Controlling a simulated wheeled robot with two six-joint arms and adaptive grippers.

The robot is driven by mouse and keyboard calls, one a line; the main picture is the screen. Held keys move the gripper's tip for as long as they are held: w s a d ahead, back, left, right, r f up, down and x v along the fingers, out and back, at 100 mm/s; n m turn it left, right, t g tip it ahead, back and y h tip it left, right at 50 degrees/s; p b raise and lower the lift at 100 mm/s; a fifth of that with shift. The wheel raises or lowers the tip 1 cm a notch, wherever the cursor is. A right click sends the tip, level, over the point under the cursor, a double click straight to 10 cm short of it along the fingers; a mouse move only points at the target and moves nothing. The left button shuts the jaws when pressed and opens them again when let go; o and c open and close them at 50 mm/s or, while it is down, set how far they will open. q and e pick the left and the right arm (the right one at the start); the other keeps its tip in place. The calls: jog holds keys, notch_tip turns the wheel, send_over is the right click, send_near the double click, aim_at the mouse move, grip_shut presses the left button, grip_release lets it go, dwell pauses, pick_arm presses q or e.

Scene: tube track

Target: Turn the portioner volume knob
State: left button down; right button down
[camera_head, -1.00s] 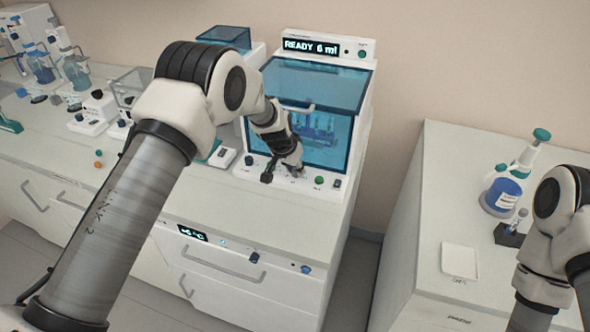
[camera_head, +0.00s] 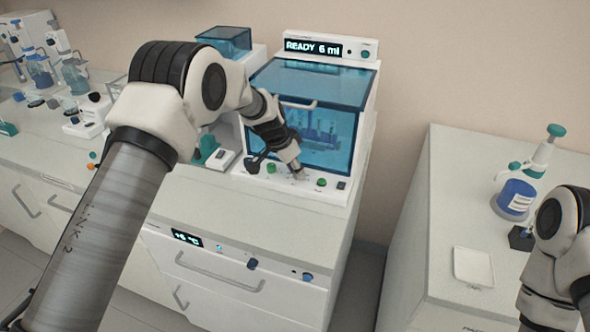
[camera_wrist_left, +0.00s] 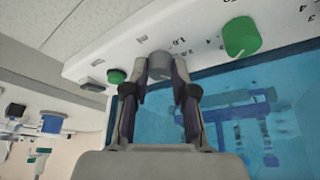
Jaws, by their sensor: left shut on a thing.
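The portioner (camera_head: 362,140) is a white machine with a blue transparent front cover, standing on the back counter. Its display (camera_head: 312,47) reads "READY 6 ml". My left gripper (camera_head: 299,176) reaches down to its front panel. In the left wrist view my left gripper (camera_wrist_left: 160,72) has its two fingers on either side of a grey round knob (camera_wrist_left: 159,66) and is shut on it. Scale marks lie beside the knob. A large green knob (camera_wrist_left: 241,37) and a small green button (camera_wrist_left: 117,76) flank it. My right gripper is out of frame; only part of that arm shows.
A drawer unit (camera_head: 215,265) with a small display sits below the portioner. Several lab devices crowd the left counter.

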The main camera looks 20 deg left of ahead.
pick_arm(q)
jog(key=c, duration=0.9)
grip_release()
jog(key=shift+s+f, duration=0.1)
jog(key=shift+f, duration=0.15)
jog(key=shift+c, duration=0.2)
jog(key=shift+w+d, duration=0.15)
jog(key=shift+w, duration=0.05)
jog(key=v, duration=1.2)
